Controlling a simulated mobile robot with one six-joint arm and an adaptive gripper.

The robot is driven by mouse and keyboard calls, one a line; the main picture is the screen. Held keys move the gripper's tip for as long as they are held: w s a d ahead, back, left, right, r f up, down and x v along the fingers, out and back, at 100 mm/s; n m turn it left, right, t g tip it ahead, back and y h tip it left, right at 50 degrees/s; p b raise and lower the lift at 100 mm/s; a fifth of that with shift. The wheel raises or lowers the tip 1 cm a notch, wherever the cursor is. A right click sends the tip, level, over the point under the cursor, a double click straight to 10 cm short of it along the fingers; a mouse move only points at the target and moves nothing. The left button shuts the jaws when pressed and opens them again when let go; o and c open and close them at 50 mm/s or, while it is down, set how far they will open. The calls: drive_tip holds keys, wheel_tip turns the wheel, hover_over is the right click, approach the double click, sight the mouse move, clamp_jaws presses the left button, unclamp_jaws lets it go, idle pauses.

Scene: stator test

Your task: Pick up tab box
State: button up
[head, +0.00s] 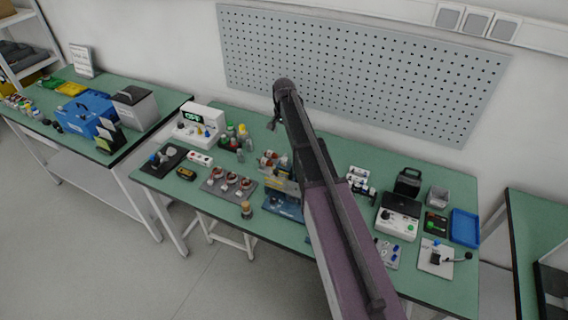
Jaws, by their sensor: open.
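I cannot tell for sure which item is the tab box. One possible match is the small grey open box (437,197) at the right rear of the middle table, behind a blue tray (465,228). My arm crosses the middle of the head view from the bottom and narrows to a dark rounded joint over the table's rear. I cannot make out my gripper's fingers, and the arm hides part of the table's centre.
The green middle table (330,150) holds a white tester (200,125) at left, a mat with several copper-wound parts (229,182), and a black-and-white device (397,218) at right. A perforated panel (350,70) is behind. Side tables stand left and right.

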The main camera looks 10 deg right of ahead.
sight(284, 159)
drive_tip(key=shift+f, duration=0.1)
wheel_tip(284, 159, down, 8)
drive_tip(key=b, duration=0.8)
drive_tip(key=shift+f+b, duration=0.25)
drive_tip(key=shift+b, duration=0.05)
drive_tip(key=shift+f, duration=0.1)
idle(0.5)
wheel_tip(284, 159, down, 5)
drive_tip(key=b, duration=0.5)
drive_tip(key=shift+s+d, duration=0.1)
drive_tip(key=shift+s, duration=0.05)
idle(0.5)
clamp_jaws()
